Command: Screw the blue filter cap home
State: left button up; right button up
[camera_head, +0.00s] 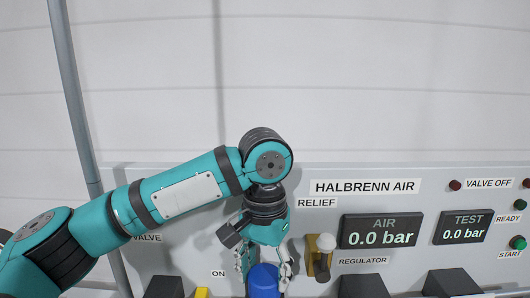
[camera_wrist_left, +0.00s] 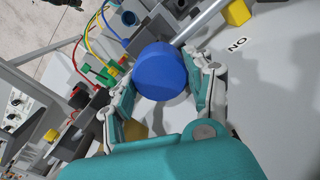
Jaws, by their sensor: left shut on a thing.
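The blue filter cap (camera_head: 263,281) is at the bottom of the head view, below my left wrist. It also shows in the left wrist view (camera_wrist_left: 160,71) as a blue round cap between the fingers. My left gripper (camera_head: 264,272) points down with its fingers on both sides of the cap, shut on it. What lies beneath the cap is hidden. My right gripper is not in either view.
A grey panel holds the AIR display (camera_head: 381,231), the TEST display (camera_head: 465,228) and a brass relief fitting (camera_head: 320,262) close to the right of my gripper. Dark blocks (camera_head: 364,285) stand in front. Coloured hoses (camera_wrist_left: 89,48) run near the cap.

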pick_arm(q)
jog(key=shift+m, duration=0.4)
jog(key=o, duration=1.4)
jog(key=shift+c, duration=0.2)
